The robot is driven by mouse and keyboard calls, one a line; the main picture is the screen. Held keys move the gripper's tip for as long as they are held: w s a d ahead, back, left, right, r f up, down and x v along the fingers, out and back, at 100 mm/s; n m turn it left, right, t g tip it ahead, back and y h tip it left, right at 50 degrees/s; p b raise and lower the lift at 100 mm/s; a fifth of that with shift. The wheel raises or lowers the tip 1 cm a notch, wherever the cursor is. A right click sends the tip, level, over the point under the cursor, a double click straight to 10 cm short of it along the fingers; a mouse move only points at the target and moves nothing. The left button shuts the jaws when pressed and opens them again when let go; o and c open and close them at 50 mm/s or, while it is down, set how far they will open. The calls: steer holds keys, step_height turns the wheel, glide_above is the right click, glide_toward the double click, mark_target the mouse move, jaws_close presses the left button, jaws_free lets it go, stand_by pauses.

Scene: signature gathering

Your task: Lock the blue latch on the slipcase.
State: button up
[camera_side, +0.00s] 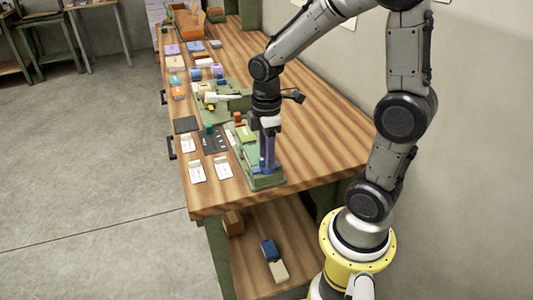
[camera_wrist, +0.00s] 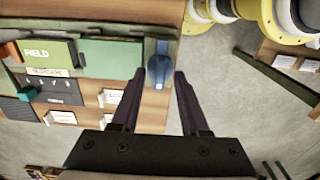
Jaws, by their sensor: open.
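The green slipcase (camera_side: 266,183) lies near the front end of the workbench. In the wrist view it shows as a green body (camera_wrist: 112,50) left of my gripper. The blue latch (camera_wrist: 158,68) is at the slipcase's right end in that view, with a rounded blue knob. In the side view a bit of blue (camera_side: 262,166) shows at the slipcase beside my fingers. My gripper (camera_side: 267,160) points down over the slipcase. In the wrist view its dark fingers (camera_wrist: 159,76) are open, one on each side of the latch. I cannot tell whether they touch it.
A green item labelled FIELD (camera_wrist: 40,53) lies beside the slipcase. White cards (camera_side: 196,171) and a dark panel (camera_side: 214,141) lie to its left. More small coloured items line the bench (camera_side: 310,120) farther back. The bench's right side is mostly clear.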

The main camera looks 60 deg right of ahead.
steer(key=shift+f, duration=0.3)
jaws_close()
